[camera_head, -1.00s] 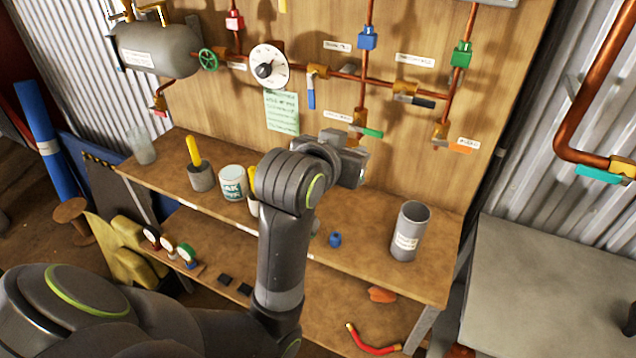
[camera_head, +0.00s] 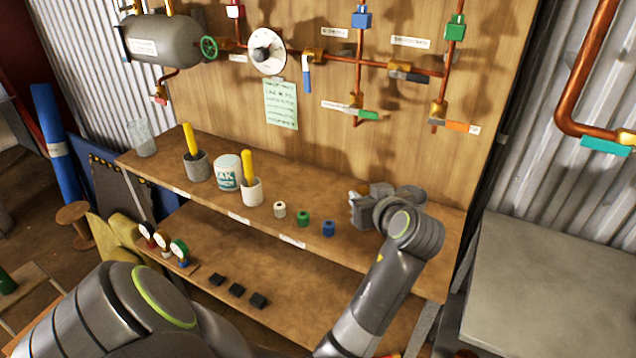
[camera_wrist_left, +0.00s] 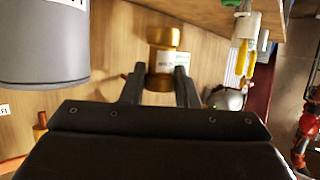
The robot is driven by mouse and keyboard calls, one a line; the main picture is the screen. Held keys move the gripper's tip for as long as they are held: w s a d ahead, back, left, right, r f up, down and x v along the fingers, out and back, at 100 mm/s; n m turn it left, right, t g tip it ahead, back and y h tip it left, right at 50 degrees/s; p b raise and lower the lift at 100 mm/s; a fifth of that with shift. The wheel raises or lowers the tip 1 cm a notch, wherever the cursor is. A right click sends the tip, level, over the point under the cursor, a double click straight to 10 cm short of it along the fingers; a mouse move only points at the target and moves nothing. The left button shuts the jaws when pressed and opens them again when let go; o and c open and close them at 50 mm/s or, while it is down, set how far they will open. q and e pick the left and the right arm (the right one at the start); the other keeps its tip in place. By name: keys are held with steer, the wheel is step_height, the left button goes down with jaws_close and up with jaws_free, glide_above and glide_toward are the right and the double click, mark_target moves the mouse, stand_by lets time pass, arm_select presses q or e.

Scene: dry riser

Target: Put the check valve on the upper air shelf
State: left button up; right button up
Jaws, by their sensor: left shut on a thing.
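My left gripper (camera_head: 357,208) is over the right part of the bench's upper shelf (camera_head: 330,252), in front of the wooden wall panel. In the left wrist view, the gripper (camera_wrist_left: 161,88) is shut on a brass-coloured cylinder with a white label, which looks like the check valve (camera_wrist_left: 163,40). The valve is hidden or too small to make out in the head view. I cannot tell whether it touches the shelf. The shelf's front edge carries small white labels that I cannot read. My right gripper is not in view.
Small white (camera_head: 280,209), green (camera_head: 303,218) and blue (camera_head: 329,228) pieces stand left of the gripper. Left of them are yellow-handled tools in cups and a labelled tin (camera_head: 228,172). A grey can (camera_wrist_left: 45,45) is close by the gripper. Pipes and valves cover the panel above.

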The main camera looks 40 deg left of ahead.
arm_select(q)
step_height(320, 180, down, 6)
steer(key=shift+r, duration=0.25)
step_height(320, 180, down, 4)
steer(key=shift+f, duration=0.1)
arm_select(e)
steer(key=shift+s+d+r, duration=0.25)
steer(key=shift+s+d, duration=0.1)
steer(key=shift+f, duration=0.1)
arm_select(q)
steer(key=o, duration=0.6)
steer(key=shift+f, duration=0.2)
steer(key=o, duration=0.4)
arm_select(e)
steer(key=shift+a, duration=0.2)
arm_select(q)
steer(key=shift+r, duration=0.15)
